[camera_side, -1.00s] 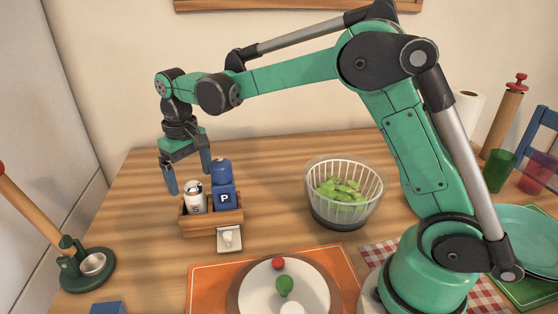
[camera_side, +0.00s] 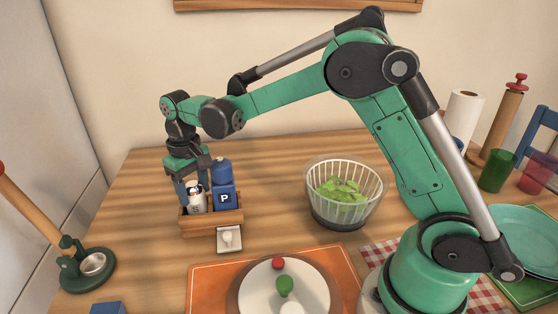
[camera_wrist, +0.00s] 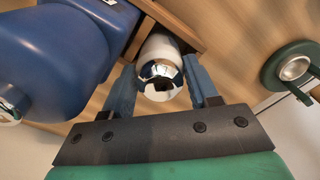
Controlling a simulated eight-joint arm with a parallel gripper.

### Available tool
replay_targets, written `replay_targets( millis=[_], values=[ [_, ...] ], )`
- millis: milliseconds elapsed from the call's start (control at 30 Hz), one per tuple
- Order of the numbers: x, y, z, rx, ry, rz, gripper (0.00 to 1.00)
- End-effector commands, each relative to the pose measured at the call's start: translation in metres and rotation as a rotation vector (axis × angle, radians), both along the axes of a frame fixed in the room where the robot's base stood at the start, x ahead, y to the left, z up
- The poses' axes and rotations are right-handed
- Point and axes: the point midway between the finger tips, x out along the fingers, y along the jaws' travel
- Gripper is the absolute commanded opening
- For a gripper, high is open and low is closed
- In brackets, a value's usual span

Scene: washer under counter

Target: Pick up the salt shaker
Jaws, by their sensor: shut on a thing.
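The salt shaker (camera_side: 196,203) is white with a shiny metal top and a letter on its front. It stands upright in the left part of a wooden caddy (camera_side: 212,226). My gripper (camera_side: 194,196) has come down over it from above, with a blue finger on either side, and is shut on it. In the wrist view the shaker's metal cap (camera_wrist: 160,82) sits between the two fingers. Its lower body is hidden by the caddy wall in the side view.
A blue pepper mill (camera_side: 224,190) marked P stands close to the shaker's right in the caddy. A small white dish (camera_side: 229,239) sits in front. A salad spinner bowl (camera_side: 343,208) is to the right. A green stand (camera_side: 85,277) is at the left.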

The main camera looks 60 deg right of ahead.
Motion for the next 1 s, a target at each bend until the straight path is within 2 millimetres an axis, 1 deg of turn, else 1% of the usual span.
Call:
replay_targets(
  millis=[167,267,367,433,567,800,1000],
  values=[
    [0.000,0.000,0.001,0.000,0.000,0.000,0.00],
    [0.000,0.000,0.005,0.000,0.000,0.000,0.00],
    [0.000,0.000,0.014,0.000,0.000,0.000,0.00],
    [0.000,0.000,0.024,0.000,0.000,0.000,0.00],
    [0.000,0.000,0.047,0.000,0.000,0.000,0.00],
    [0.000,0.000,0.105,0.000,0.000,0.000,0.00],
    [0.000,0.000,0.148,0.000,0.001,0.000,0.00]
  ],
)
